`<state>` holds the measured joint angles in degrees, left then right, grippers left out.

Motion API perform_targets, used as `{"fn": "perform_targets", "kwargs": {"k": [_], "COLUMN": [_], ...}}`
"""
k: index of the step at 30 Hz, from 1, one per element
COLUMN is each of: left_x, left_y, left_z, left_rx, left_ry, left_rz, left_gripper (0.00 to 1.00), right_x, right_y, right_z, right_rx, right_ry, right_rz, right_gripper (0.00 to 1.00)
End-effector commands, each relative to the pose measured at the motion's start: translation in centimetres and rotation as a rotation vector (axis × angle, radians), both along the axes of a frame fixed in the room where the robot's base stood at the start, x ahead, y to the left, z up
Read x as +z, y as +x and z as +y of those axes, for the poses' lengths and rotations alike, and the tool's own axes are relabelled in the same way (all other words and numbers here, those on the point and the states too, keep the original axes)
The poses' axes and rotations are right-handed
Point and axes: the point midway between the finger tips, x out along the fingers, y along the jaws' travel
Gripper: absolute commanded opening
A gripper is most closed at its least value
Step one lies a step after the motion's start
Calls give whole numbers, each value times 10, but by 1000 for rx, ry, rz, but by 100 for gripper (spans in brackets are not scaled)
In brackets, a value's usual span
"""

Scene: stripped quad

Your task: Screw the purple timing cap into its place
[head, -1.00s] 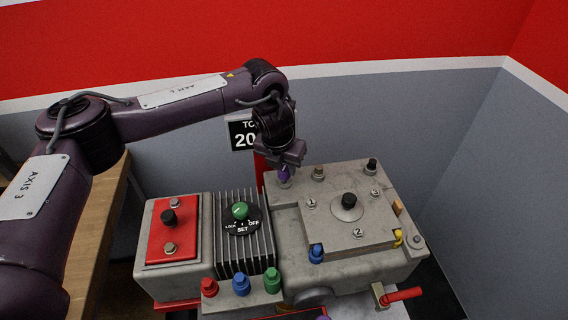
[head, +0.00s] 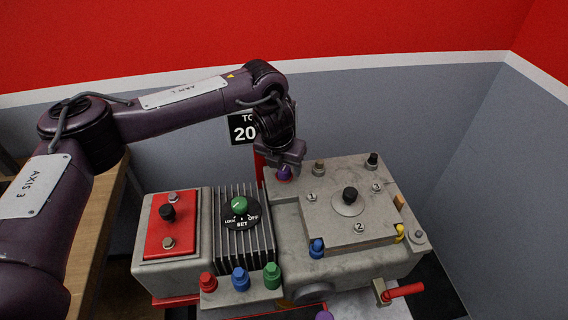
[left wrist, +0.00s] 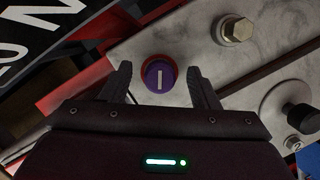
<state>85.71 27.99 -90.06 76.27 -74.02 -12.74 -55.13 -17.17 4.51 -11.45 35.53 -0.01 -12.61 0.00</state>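The purple timing cap (head: 283,174) is at the back left corner of the grey engine block (head: 290,232), below my left gripper (head: 284,163). In the left wrist view the cap (left wrist: 159,76) is seen end-on, with a pale line across its top and an orange-red ring around it. The two fingers stand on either side of it, with a visible gap on each side, so the gripper looks open. How deep the cap sits is hard to tell. My right gripper is not in view.
A brown-topped bolt (head: 319,168) and a black-topped one (head: 371,160) stand along the block's back edge. Red (head: 207,282), blue (head: 240,279) and green (head: 272,275) caps stand in front. Another purple piece (head: 325,315) shows at the bottom edge. A wooden bench (head: 100,240) is at left.

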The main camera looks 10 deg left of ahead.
Motion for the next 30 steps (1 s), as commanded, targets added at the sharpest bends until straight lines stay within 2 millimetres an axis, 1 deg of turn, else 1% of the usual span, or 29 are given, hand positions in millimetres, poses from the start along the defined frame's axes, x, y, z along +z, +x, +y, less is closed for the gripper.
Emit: {"fn": "perform_targets", "kwargs": {"k": [7, 10, 14, 19, 22, 25, 30], "left_x": [0, 5, 21, 50, 66, 73, 75], "left_y": [0, -1, -5, -14, -17, -20, -21], "left_z": [0, 0, 1, 3, 4, 4, 4], "left_rx": [0, -1, -1, -1, -2, -1, -1], "left_ry": [0, -1, -1, -1, 1, 0, 0], "left_rz": [0, -2, -3, -4, -4, -2, 0], "left_gripper": [56, 56, 56, 56, 56, 56, 56], "right_x": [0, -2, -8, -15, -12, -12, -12], "right_y": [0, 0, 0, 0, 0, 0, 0], "right_z": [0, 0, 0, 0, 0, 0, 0], "right_rx": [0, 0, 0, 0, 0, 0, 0], "right_ry": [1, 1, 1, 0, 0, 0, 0], "right_rz": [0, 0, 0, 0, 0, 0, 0], "right_gripper": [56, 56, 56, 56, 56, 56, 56]}}
